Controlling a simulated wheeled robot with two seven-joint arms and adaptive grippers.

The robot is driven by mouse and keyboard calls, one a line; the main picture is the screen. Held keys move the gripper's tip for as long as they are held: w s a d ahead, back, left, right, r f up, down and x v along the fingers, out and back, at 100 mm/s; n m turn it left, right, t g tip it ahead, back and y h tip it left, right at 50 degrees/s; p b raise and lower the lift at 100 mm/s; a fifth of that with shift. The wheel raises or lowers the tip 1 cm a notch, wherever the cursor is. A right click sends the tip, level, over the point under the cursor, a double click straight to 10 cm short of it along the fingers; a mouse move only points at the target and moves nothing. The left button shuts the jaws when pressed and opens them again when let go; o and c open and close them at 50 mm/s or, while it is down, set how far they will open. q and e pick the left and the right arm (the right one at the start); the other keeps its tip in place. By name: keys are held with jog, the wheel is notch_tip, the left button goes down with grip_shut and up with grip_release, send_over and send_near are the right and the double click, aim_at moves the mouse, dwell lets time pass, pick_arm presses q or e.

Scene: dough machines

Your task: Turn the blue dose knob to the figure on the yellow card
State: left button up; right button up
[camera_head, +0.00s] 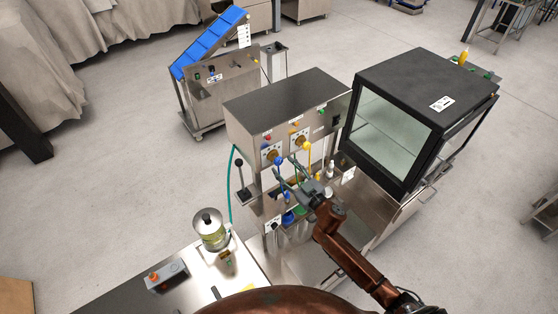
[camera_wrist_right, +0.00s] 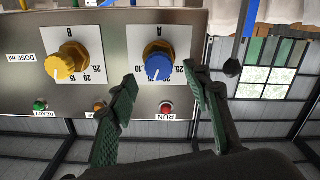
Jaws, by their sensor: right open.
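The blue dose knob (camera_wrist_right: 158,66) sits on a brass collar and a white dial marked A, upside down in the right wrist view. A pale mark on its face points toward the picture's bottom; the figure there is too small to read surely. In the head view the blue knob (camera_head: 279,161) is on the left dial of the steel machine (camera_head: 250,120). My right gripper (camera_wrist_right: 160,78) is open, its fingertips on either side of the blue knob in the picture; I cannot tell whether they touch it. My left gripper is not in view.
A yellow knob (camera_wrist_right: 60,68) on dial B is beside the blue one. A red button (camera_wrist_right: 167,108), an amber one (camera_wrist_right: 100,106) and a green one (camera_wrist_right: 40,105) are on the same panel. A glass-fronted cabinet (camera_head: 388,130) stands close on the right. A jar (camera_head: 211,230) stands on the front table.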

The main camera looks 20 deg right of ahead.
aim_at(279, 162)
jog(key=shift+x, duration=2.25)
jog(key=c, duration=1.2)
